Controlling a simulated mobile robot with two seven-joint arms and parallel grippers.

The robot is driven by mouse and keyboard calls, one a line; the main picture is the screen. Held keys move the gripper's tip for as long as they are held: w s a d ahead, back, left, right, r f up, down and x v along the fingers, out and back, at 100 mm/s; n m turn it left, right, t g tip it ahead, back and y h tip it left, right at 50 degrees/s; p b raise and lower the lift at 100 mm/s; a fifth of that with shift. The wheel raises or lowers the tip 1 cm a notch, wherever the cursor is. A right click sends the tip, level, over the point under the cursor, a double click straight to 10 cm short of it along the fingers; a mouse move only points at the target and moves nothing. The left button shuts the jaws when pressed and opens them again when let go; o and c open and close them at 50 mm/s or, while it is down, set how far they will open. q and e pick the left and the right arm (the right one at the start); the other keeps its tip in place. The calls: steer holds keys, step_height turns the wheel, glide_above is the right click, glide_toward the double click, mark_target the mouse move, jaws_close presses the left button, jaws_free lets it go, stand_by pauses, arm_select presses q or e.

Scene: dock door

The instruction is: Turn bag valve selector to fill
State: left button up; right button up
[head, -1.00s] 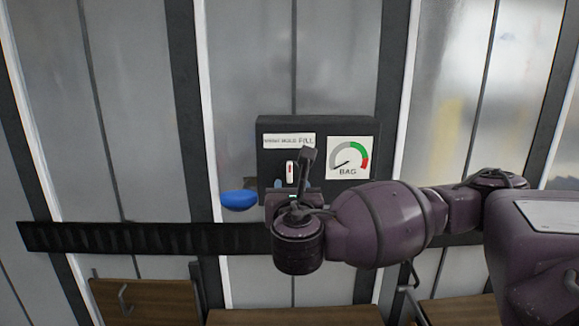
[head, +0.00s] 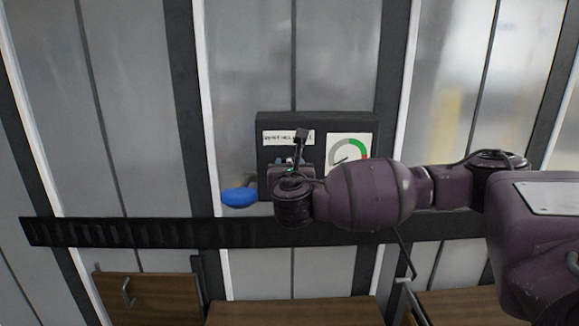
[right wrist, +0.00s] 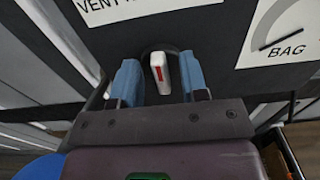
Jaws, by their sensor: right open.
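The bag valve selector (right wrist: 158,73) is a small white lever with a red mark, on the dark panel (head: 347,122). It points nearly straight up, with a slight tilt, in the right wrist view. My right gripper (right wrist: 160,80) is open, with one blue finger on each side of the selector and gaps between. Contact with the panel cannot be told. In the head view my right gripper (head: 292,165) covers the selector and the FILL end of the white label (head: 280,137). The label also shows partly in the right wrist view (right wrist: 108,8). My left gripper is not in view.
The BAG gauge (head: 347,146) is right of the label, its lower part hidden by my arm. A blue rounded object (head: 239,197) sits at the panel's lower left. A black ribbed strip (head: 130,232) crosses the door below; wooden boards (head: 148,297) stand lower down.

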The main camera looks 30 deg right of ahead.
jaws_close()
arm_select(q)
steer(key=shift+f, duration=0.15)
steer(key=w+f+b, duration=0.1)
steer(key=b, duration=0.2)
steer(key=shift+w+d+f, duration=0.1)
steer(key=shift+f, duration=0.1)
arm_select(e)
steer(key=m, duration=0.9)
steer(key=shift+s+d+f+m, duration=0.25)
steer(key=shift+d+m, duration=0.05)
steer(key=shift+d, duration=0.1)
